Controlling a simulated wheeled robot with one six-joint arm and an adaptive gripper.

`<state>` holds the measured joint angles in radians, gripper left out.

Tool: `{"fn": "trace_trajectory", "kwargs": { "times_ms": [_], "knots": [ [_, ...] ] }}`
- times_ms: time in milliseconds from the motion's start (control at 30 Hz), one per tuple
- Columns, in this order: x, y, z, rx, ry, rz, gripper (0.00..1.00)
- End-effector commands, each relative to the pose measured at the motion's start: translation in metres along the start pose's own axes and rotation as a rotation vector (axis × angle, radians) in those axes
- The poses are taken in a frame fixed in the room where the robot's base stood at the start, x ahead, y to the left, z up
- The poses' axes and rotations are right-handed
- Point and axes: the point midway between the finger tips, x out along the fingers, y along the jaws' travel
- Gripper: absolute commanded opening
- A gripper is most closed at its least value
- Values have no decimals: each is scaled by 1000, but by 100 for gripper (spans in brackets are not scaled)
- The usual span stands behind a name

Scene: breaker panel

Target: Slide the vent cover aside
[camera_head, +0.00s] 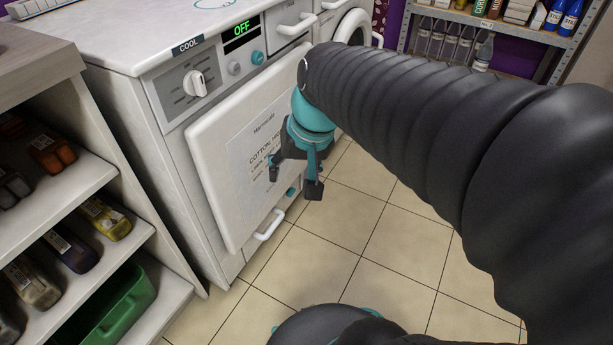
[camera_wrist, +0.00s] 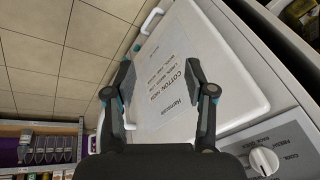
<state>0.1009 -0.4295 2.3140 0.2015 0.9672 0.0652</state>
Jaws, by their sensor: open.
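A white square cover (camera_head: 222,165) stands on the front of the white machine, below its control panel. It carries a printed label with "COTTON" on it, and no vent slots show. It also fills the middle of the wrist view (camera_wrist: 240,90), where a raised rim is seen. My gripper (camera_head: 293,180) is open and empty, pointing down in front of the cover's right part. In the wrist view my gripper (camera_wrist: 158,65) has its two fingers wide apart, with the label between them. I cannot tell whether a finger touches the cover.
The control panel has a dial (camera_head: 195,83) and a display (camera_head: 242,32) reading OFF. A white handle (camera_head: 268,225) sits low on the machine. Shelves with bottles (camera_head: 72,250) stand at left, and a metal rack (camera_head: 500,22) stands at the back.

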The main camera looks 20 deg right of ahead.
Motion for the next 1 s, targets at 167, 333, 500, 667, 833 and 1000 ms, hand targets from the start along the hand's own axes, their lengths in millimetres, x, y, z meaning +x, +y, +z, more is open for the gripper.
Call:
{"fn": "trace_trajectory", "kwargs": {
  "times_ms": [167,333,500,667,833,1000],
  "knots": [
    [38,-1,-42,175,-113,-68,55],
    [76,5,-82,347,-206,-139,55],
    [122,20,-121,522,-294,-213,55],
    [169,40,-156,688,-368,-289,55],
    [223,68,-189,869,-441,-381,55],
    [278,101,-219,1049,-506,-488,55]
  ]
}}
